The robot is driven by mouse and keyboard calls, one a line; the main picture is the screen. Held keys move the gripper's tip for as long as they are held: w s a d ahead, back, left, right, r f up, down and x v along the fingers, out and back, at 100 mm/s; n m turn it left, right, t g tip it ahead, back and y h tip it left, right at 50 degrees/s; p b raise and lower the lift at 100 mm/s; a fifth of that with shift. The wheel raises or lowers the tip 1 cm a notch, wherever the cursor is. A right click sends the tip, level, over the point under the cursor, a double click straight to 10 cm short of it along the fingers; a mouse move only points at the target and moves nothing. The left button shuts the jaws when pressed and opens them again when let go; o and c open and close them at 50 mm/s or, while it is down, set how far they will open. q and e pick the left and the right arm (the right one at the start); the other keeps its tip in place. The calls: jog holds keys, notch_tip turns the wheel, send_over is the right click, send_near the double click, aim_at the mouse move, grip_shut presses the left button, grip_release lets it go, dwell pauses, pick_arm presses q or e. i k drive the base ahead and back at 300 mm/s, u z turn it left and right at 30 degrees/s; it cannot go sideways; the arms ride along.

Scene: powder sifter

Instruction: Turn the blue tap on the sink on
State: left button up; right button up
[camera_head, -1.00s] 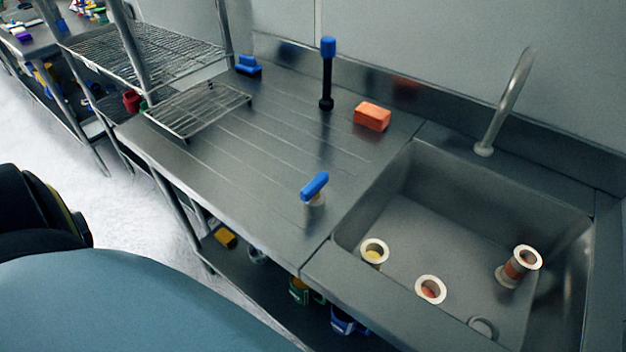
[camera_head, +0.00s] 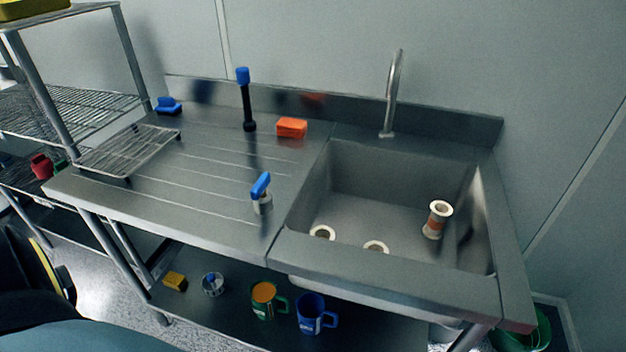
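The steel sink (camera_head: 480,283) is set into the right part of a steel counter, with a curved spout (camera_head: 392,95) behind its basin. A blue lever-like handle (camera_head: 261,185) sits on a short pale metal piece on the counter, left of the basin. A black upright rod with a blue top (camera_head: 243,77) stands farther back on the drainboard. I cannot tell for sure which blue piece is the tap, and no water shows from the spout. Neither of my grippers is in view.
Several pale-rimmed cylinders, one upright (camera_head: 437,219), are in the basin. An orange block (camera_head: 292,128), a blue item (camera_head: 168,106) and a wire rack (camera_head: 128,150) are on the counter. Green (camera_head: 268,301) and blue mugs (camera_head: 315,315) stand on the lower shelf. A green bucket (camera_head: 541,330) is at lower right.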

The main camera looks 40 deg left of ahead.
aim_at(260, 190)
jog(key=z, duration=0.55)
jog(key=i, duration=0.3)
jog(key=u, duration=2.15)
